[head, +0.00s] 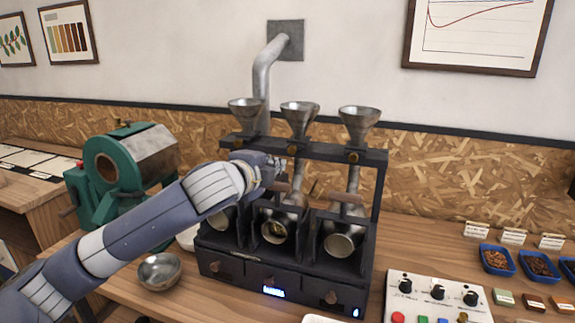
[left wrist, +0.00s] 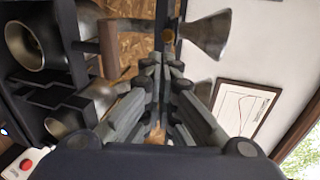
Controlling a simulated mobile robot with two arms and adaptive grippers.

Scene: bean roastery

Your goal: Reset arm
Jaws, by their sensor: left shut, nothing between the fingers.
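My left arm (head: 140,230) reaches in from the lower left of the head view. My left gripper (head: 279,168) is in front of the black roaster rack (head: 345,157), just below the middle funnel (head: 299,118). Its fingers also show in the left wrist view (left wrist: 165,85), closed together with nothing between them. A wooden handle (left wrist: 110,48) is close to the fingers in that view; I cannot tell whether they touch. The gripper and forearm hide part of the left roasting drum. My right gripper is not in view.
A metal bowl (head: 160,272) stands left of the rack. A green machine (head: 120,172) is behind my arm. A white control panel (head: 437,300) and blue bean trays (head: 497,260) lie to the right. A steel pipe (head: 265,75) runs up to the wall.

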